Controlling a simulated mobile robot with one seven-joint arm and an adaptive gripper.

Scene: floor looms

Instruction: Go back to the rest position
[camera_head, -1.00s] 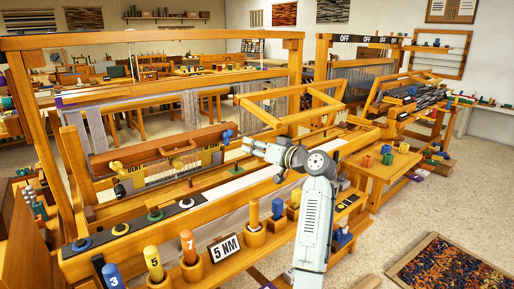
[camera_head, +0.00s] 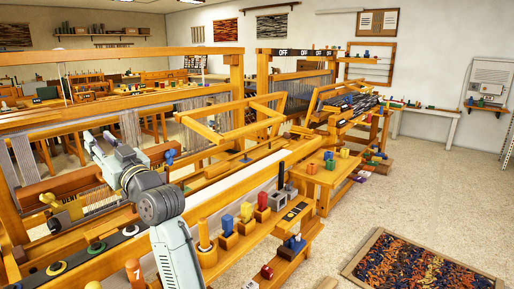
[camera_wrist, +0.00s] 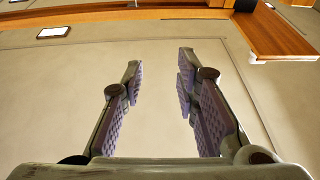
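My gripper (camera_wrist: 160,68) is open in the wrist view. Its two fingers stand well apart and nothing lies between them. Past the fingertips is a pale, plain surface. In the head view my gripper (camera_head: 97,142) is small, at the end of my raised arm, in front of the near wooden loom (camera_head: 238,90). Its fingers are too small there to judge.
A low bench (camera_head: 318,178) with coloured blocks stands beyond. A framed tray of coloured scraps (camera_head: 350,270) lies on the floor. Open floor is at right.

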